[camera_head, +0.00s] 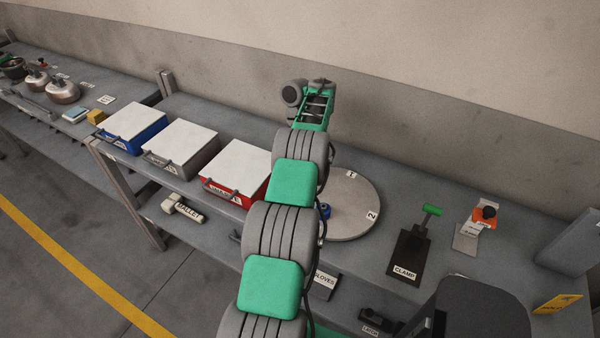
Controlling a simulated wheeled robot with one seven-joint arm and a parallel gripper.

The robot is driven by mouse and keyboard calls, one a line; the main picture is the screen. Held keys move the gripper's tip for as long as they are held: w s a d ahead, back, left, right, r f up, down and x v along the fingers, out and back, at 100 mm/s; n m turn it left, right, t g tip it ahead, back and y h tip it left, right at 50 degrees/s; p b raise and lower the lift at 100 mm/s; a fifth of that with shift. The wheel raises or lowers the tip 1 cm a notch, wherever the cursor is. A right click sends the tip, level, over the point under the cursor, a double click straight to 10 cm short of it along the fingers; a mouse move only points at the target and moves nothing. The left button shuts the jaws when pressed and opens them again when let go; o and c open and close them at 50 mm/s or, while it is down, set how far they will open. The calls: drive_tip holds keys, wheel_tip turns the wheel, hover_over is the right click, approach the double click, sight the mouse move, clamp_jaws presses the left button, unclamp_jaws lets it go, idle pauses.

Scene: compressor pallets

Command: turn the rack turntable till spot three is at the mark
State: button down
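The turntable is a round grey disc (348,208) on the bench, right of my arm. Labels "1" (351,174) and "2" (372,215) show on its right half. Its left part is hidden behind my arm, and I see neither a label "3" nor the mark. A small blue part (325,210) shows at the disc's left, beside my arm. The far end of my arm (313,106) is raised beyond the disc, near the wall; I cannot make out fingertips or anything held.
Blue (133,128), grey (181,147) and red (235,172) lidded boxes stand left of my arm. A clamp with a green handle (432,210) and an orange-topped item (485,215) stand right of the disc. A mallet (183,208) lies on the lower shelf.

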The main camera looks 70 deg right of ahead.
drive_tip(key=shift+s+a, duration=0.1)
drive_tip(key=shift+a, duration=0.1)
idle(0.3)
drive_tip(key=c, duration=1.2)
unclamp_jaws()
drive_tip(key=shift+o, duration=0.6)
drive_tip(key=shift+r, duration=0.1)
drive_tip(key=p+v, duration=0.3)
drive_tip(key=v, duration=0.4)
drive_tip(key=shift+w+r, duration=0.25)
drive_tip(key=shift+w, duration=0.05)
drive_tip(key=shift+d, duration=0.15)
